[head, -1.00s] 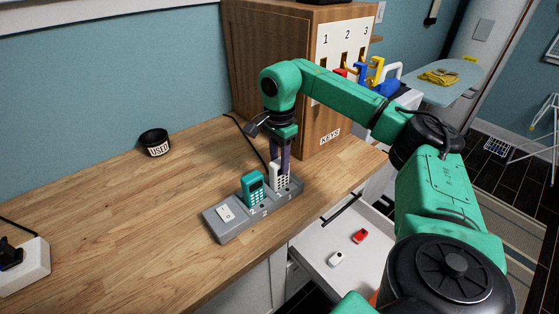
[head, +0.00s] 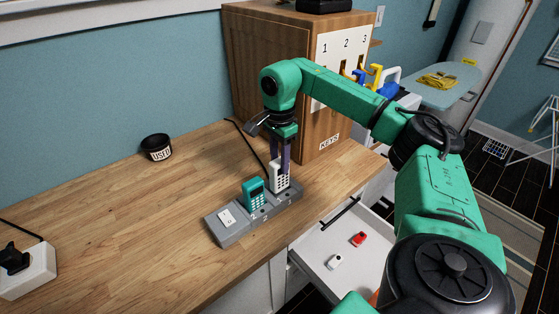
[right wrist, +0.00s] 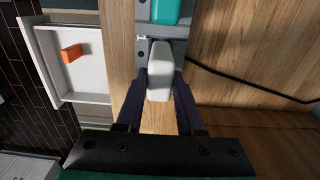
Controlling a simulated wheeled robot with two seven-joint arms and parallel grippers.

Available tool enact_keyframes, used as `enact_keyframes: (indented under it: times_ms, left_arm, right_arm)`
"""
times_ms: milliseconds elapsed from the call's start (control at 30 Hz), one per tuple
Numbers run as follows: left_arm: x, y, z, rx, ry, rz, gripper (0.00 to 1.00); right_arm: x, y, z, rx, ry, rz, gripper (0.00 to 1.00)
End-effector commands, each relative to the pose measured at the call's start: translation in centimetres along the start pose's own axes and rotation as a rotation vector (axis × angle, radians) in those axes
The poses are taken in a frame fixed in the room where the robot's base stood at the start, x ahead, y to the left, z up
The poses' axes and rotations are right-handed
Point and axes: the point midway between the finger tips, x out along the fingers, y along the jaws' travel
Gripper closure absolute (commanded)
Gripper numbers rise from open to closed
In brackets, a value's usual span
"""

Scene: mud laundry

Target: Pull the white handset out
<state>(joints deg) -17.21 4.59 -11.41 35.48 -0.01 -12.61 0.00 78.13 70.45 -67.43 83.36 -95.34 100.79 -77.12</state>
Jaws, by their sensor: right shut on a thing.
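The white handset (head: 279,180) is upright at the right end of the grey dock (head: 233,233). My right gripper (head: 280,163) comes down from above and is shut on the upper part of the handset. The right wrist view shows the white handset (right wrist: 160,72) between both dark fingers, beside the dock (right wrist: 144,52). I cannot tell whether its lower end is clear of the slot. A teal handset (head: 253,192) stands in the dock just to the left. My left gripper is out of view.
A wooden key cabinet (head: 265,60) stands close behind my right gripper. A black "USED" cup (head: 156,147) sits at the back left. The left counter has free room.

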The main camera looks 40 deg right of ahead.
Motion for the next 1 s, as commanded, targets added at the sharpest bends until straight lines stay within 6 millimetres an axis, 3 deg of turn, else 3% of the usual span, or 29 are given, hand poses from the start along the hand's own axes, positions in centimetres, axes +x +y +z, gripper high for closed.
enact_keyframes:
  times_ms: [800,1000]
  left_arm:
    - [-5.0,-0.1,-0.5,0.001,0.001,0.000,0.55]
    - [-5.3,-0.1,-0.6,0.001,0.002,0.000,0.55]
  right_arm:
    - [-5.4,0.0,0.0,0.000,-0.001,0.000,1.00]
    - [-5.8,0.0,0.0,0.000,-0.001,0.000,1.00]
